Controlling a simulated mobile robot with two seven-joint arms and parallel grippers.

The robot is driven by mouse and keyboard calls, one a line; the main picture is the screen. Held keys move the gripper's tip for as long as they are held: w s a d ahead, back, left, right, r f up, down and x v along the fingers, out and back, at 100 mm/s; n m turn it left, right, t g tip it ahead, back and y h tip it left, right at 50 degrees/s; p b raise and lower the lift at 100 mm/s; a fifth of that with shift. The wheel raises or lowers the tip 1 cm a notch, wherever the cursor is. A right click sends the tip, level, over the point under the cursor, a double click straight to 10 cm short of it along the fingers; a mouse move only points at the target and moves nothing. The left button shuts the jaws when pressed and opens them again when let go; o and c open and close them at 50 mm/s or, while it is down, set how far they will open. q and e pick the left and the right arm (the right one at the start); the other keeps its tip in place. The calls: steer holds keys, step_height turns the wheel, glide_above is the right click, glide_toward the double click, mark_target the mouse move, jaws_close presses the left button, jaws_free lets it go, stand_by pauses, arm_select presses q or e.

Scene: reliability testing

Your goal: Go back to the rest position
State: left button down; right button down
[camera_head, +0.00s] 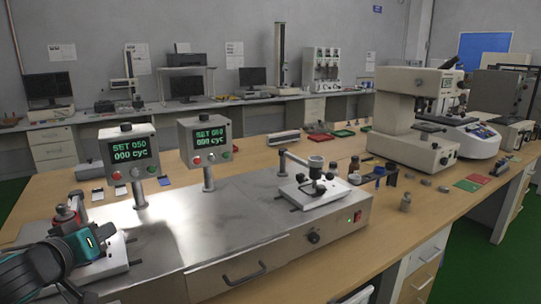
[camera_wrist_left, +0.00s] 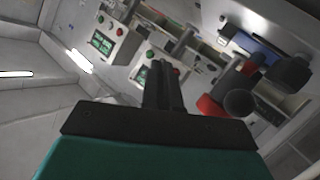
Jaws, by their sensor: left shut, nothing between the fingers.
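My left arm comes in at the lower left of the head view, with its teal wrist section beside the left test fixture (camera_head: 66,214). In the left wrist view my left gripper (camera_wrist_left: 162,72) has its dark fingers together, with nothing between them. The red and black parts of a fixture (camera_wrist_left: 228,98) show just right of the fingers there, apart from them in the picture. In the head view the fingertips cannot be made out. My right gripper is in neither view.
The metal test bench (camera_head: 230,222) carries a left control box (camera_head: 129,151), a right control box (camera_head: 206,137) and a right fixture (camera_head: 312,186). A large measuring microscope (camera_head: 405,118) stands at the right. Small parts lie on the wooden table (camera_head: 440,205). The bench middle is clear.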

arm_select(q)
steer(key=s+d+f+m+g, duration=0.1)
steer(key=s+d+f+g, duration=0.1)
steer(key=s+d+f, duration=0.3)
steer(key=s+d+f+m+g, duration=0.1)
steer(key=s+d+f+g, duration=0.15)
steer(key=f, duration=0.45)
steer(key=s+d+f+m+g, duration=0.2)
steer(key=s+d+f+g, duration=0.15)
steer(key=s, duration=0.75)
steer(key=s+d+f+m+g, duration=0.25)
steer(key=s+f, duration=0.25)
steer(key=s, duration=0.5)
steer(key=w+d+f+t+h+p, duration=0.1)
steer(key=w+d+f+t+p, duration=0.1)
steer(key=w+f+t, duration=0.4)
steer(key=shift+w+f, duration=0.25)
steer(key=shift+f, duration=0.35)
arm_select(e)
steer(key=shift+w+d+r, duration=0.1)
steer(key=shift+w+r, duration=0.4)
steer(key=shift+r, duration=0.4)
arm_select(q)
steer(key=shift+t, duration=0.25)
